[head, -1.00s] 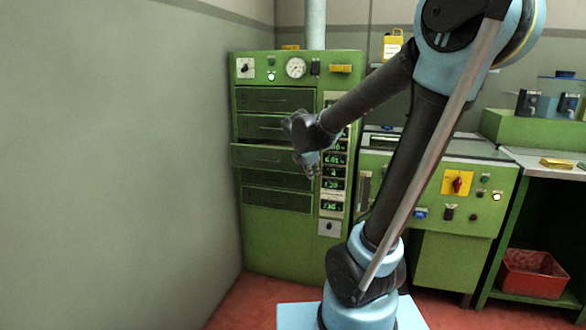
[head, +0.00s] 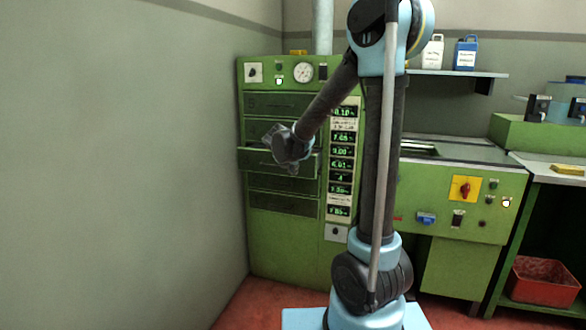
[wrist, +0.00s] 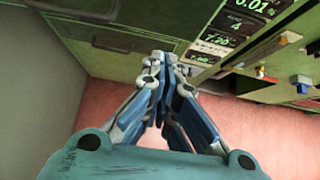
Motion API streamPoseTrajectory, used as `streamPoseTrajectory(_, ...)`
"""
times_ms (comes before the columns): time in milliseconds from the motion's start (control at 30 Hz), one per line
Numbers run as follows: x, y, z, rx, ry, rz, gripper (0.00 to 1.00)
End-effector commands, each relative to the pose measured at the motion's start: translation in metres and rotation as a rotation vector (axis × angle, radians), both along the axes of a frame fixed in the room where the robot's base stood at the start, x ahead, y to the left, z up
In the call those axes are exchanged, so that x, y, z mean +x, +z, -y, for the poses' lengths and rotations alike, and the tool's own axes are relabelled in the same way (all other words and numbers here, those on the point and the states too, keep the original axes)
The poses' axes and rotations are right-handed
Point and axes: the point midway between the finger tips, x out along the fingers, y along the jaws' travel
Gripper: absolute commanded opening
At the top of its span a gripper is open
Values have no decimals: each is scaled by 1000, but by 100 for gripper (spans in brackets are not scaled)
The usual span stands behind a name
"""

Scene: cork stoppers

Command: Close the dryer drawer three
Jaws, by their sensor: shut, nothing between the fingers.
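The green dryer (head: 285,235) stands against the wall with several stacked drawers. Its third drawer from the top (head: 252,160) sticks out toward me, with its front proud of the others. The drawers above and below it look flush. My gripper (head: 293,168) is at the drawer's right part in the head view and hides some of its front; I cannot tell whether it touches. In the wrist view my gripper (wrist: 163,60) is shut and empty, its fingertips together before the green dryer front (wrist: 125,20).
A column of green number displays (head: 342,164) runs right of the drawers. A green bench with a yellow-backed red switch (head: 465,189) stands to the right. A red bin (head: 541,283) sits under the far-right table. The grey wall (head: 120,160) is close on the left.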

Motion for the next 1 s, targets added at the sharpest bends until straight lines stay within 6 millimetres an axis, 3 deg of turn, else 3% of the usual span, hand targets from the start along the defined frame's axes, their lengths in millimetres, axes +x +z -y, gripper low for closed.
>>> streamPoseTrajectory(467, 43, -41, 17, 1, -3, 0, 0)
streamPoseTrajectory(700, 70, -39, 27, 2, -3, 0, 0)
streamPoseTrajectory(1000, 78, -39, 29, 2, -1, 0, 0)
